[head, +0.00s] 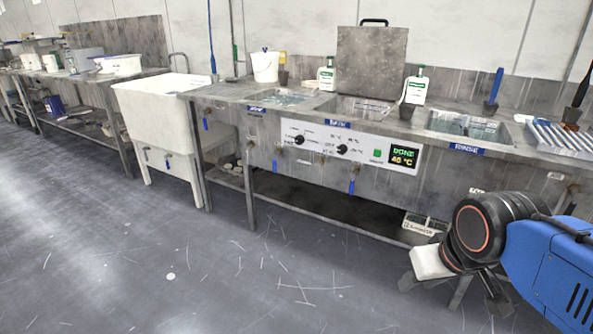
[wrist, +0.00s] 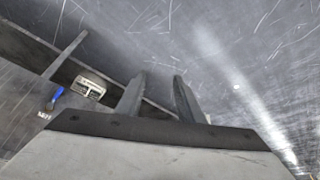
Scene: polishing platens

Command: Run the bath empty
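The bath (head: 362,106) is the middle metal tank in the bench, with an upright grey metal lid (head: 371,62) at its back. Its front panel (head: 350,148) has black knobs and a lit display (head: 403,155) that seems to read DONE and 40-something °C. A blue-handled valve (head: 351,187) hangs under the panel, and another blue handle (head: 275,166) is further left. The liquid level in the bath is not clear. My gripper (head: 450,290) is at lower right, in front of the bench and apart from the valves. In the wrist view (wrist: 159,77) its fingers are apart and empty.
The rinse tank (head: 480,127) is right of the bath, and a smaller tank (head: 285,97) is left. A white sink (head: 160,103) stands further left. A pale slotted box (head: 425,222) is below the bench; it also shows in the wrist view (wrist: 92,87). The floor in front is clear.

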